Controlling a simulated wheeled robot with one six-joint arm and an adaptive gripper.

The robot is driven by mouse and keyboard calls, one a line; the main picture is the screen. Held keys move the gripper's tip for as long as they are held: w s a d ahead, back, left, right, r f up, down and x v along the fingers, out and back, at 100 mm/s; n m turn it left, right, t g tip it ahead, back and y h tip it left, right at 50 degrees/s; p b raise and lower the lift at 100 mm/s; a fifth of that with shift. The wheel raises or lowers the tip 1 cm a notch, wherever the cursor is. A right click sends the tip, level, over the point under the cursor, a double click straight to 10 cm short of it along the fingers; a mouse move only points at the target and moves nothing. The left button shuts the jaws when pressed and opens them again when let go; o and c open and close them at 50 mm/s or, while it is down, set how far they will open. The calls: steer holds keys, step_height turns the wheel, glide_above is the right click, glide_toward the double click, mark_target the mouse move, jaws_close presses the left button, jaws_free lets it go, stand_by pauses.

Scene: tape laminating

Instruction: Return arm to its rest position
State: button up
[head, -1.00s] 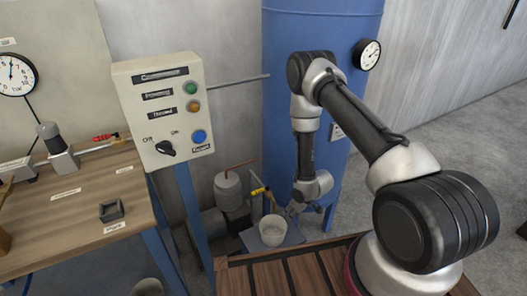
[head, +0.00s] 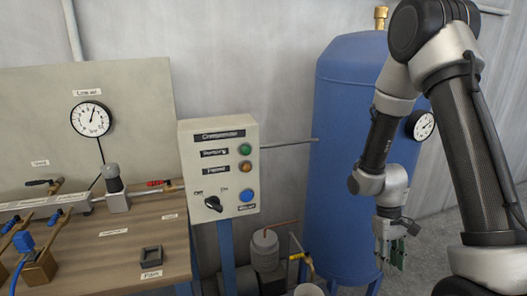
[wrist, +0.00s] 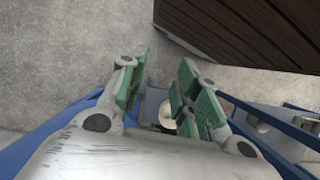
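My gripper (head: 397,243) hangs at the end of my arm on the right of the head view, in front of the blue tank's right side. It points downward. In the wrist view my gripper (wrist: 158,85) shows its green finger pads apart, with nothing held between them. Grey floor and a small pale round thing (wrist: 166,113) show beyond and between the fingers. My arm is bent, with its upper links reaching to the top right of the head view.
A blue tank (head: 345,150) with a gauge (head: 420,125) stands behind my arm. Left of it are a control box (head: 218,170) and a wooden bench (head: 110,245) with fittings. A dark slatted wooden surface (wrist: 250,35) shows at the wrist view's upper right.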

steer(key=s+r+m+t, duration=0.1)
steer(key=s+r, duration=0.3)
steer(key=r, duration=0.6)
steer(key=s+r+t, duration=0.4)
steer(key=r, duration=0.7)
steer(key=s+r+m+t+y, duration=0.1)
steer(key=s+r+t, duration=0.2)
steer(key=r, duration=0.8)
steer(key=shift+s+d+m, duration=0.3)
steer(key=shift+s, duration=0.35)
